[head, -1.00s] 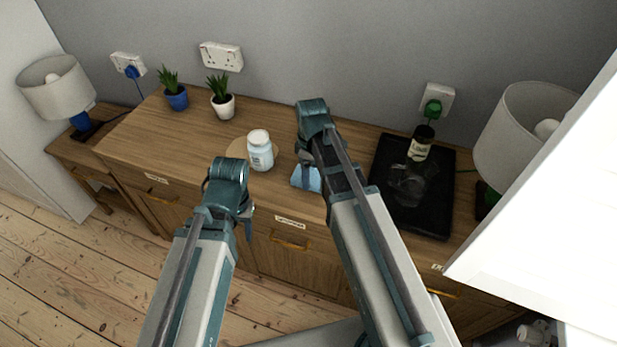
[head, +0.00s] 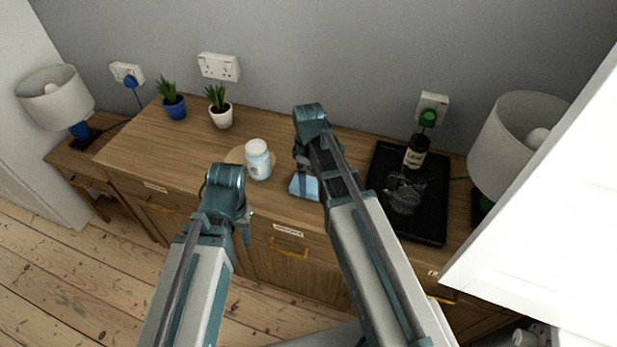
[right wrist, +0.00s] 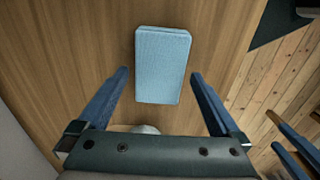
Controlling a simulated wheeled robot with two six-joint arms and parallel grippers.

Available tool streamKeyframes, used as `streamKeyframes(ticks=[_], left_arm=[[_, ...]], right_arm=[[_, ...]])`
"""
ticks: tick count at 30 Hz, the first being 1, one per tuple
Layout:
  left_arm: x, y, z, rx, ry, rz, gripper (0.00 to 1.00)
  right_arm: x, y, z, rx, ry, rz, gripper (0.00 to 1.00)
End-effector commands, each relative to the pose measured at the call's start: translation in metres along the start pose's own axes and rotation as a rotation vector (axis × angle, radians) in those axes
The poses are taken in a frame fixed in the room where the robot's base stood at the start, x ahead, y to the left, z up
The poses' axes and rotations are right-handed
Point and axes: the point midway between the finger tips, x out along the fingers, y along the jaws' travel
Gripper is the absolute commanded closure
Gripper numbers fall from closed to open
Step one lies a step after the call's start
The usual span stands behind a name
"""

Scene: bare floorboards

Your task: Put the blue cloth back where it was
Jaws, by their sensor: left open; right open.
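The folded light blue cloth (head: 304,187) lies flat near the front edge of the wooden sideboard (head: 190,142). In the right wrist view the cloth (right wrist: 162,62) is a neat rectangle lying ahead of and between the open fingers. My right gripper (head: 303,182) is over the cloth, open and empty; its fingers also show in the right wrist view (right wrist: 159,76), apart from the cloth's sides. My left gripper (head: 246,232) is open and empty in front of the sideboard's front edge, left of the cloth; its fingers are partly hidden by its wrist.
A white jar (head: 258,161) stands on a round board (head: 236,155) left of the cloth. A black tray (head: 425,224) with a dark bottle (head: 416,152) and a clear item is to the right. Two potted plants (head: 220,112) and a lamp (head: 517,140) stand further out.

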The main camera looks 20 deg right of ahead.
Motion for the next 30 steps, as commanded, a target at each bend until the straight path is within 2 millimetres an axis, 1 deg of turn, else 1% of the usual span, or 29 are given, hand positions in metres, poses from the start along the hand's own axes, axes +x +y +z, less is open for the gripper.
streamKeyframes(ticks=[1,15,18,22,27,29,30], left_arm=[[-0.012,-0.001,0.001,0.0,0.0,0.0,0.5],[-0.083,-0.008,0.005,0.0,0.0,0.0,0.5],[-0.094,-0.009,0.005,0.0,0.0,0.0,0.5],[-0.102,-0.01,0.006,0.0,0.0,0.0,0.5],[-0.103,-0.01,0.006,0.0,0.0,0.0,0.5],[-0.102,-0.01,0.006,0.0,0.0,0.0,0.5],[-0.102,-0.01,0.006,0.0,0.0,0.0,0.5]], right_arm=[[-0.012,0.0,0.0,0.0,0.0,0.0,0.0],[-0.083,0.0,0.0,0.0,0.0,0.0,0.0],[-0.095,0.0,0.0,0.0,0.0,0.0,0.0],[-0.103,0.0,0.0,0.0,0.0,0.0,0.0],[-0.103,-0.001,0.0,0.001,0.0,0.0,0.0],[-0.103,-0.006,-0.001,0.012,-0.003,0.0,0.0],[-0.103,-0.015,-0.002,0.034,-0.007,0.0,0.0]])
